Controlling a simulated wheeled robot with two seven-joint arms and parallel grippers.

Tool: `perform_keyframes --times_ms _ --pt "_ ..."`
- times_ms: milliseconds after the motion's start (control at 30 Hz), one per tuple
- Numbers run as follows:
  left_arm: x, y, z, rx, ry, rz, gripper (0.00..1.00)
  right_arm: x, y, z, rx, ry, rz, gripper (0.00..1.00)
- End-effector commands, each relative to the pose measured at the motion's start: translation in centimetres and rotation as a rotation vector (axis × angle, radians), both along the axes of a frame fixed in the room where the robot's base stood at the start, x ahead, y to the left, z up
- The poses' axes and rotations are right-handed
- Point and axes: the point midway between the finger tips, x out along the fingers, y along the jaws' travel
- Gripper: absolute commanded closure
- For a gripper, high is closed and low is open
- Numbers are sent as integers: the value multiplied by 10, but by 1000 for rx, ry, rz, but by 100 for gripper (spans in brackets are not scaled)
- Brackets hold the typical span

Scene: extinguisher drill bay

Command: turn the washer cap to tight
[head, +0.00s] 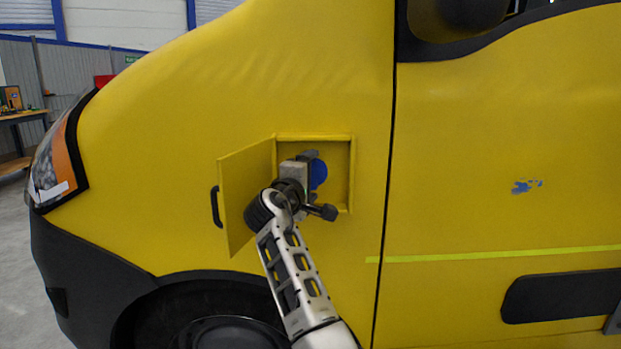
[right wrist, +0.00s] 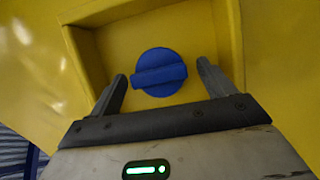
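The washer cap (head: 318,174) is a blue round cap inside a square recess in the yellow van's side. In the right wrist view the cap (right wrist: 160,73) shows whole, with a raised grip bar lying nearly level, tilted slightly. My right gripper (head: 311,164) is in front of the recess and partly hides the cap in the head view. In the right wrist view its two fingers (right wrist: 161,83) are apart, one on each side of the cap, with gaps between them and the cap. It holds nothing. My left gripper is in neither view.
The recess's yellow flap door (head: 245,196) stands open to the left, with a black handle (head: 217,207) on its outer edge. A workbench (head: 20,118) stands far off at the left.

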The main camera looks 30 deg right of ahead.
Motion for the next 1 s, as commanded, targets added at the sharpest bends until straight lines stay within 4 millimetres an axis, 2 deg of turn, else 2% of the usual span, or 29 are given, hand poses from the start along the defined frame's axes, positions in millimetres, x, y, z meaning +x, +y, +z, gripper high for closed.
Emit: perform_keyframes --times_ms 200,367,800,1000 --pt "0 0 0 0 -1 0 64 -1 1 1 -4 0 0 18" --pt "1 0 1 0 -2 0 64 -11 17 0 -2 -2 2 18" --pt "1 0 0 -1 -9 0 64 -71 99 0 1 0 3 18" --pt "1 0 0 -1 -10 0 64 -89 122 1 -1 0 1 18"
